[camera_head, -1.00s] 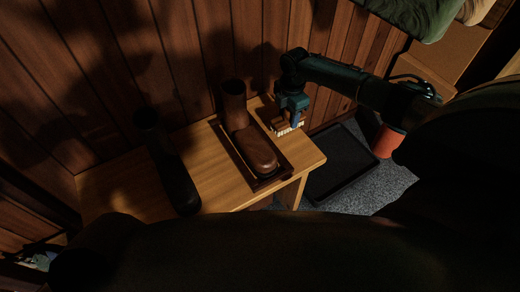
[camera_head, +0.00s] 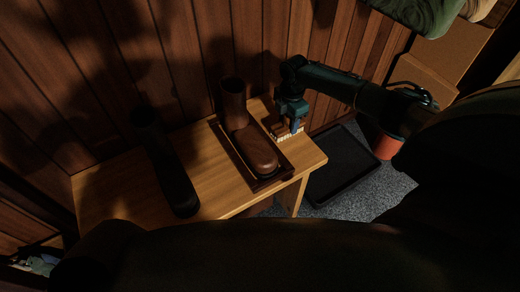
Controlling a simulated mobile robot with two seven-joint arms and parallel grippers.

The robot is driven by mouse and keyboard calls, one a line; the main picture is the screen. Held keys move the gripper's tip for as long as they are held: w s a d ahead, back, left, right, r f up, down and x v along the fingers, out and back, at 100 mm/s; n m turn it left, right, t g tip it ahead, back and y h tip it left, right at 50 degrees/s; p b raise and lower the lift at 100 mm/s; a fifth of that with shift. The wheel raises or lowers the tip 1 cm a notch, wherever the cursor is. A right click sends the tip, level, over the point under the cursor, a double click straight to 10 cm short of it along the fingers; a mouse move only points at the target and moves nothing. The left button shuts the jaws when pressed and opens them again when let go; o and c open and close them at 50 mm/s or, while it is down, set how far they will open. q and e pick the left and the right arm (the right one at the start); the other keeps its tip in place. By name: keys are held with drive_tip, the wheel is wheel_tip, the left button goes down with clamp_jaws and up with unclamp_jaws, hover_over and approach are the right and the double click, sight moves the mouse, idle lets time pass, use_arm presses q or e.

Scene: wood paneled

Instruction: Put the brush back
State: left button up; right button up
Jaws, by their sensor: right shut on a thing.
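The brush (camera_head: 282,136) has a brown back and pale bristles. It is at the right end of the wooden bench (camera_head: 214,184), just right of the brown boot. My right gripper (camera_head: 293,124) comes from the right and is shut on the brush from above. The gripper partly hides the brush, and I cannot tell whether the bristles touch the bench top. My left gripper is not in view.
A brown boot (camera_head: 257,150) stands in a dark tray (camera_head: 268,183) on the bench. A black boot (camera_head: 172,172) is to its left. A black floor tray (camera_head: 344,168) and a red-orange pot (camera_head: 388,143) are to the right. The panelled wall is close behind.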

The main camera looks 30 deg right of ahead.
drive_tip(key=shift+f, duration=0.3)
drive_tip(key=o, duration=1.1)
drive_tip(key=shift+o, duration=0.7)
drive_tip(key=shift+o, duration=1.1)
drive_tip(key=shift+r, duration=0.1)
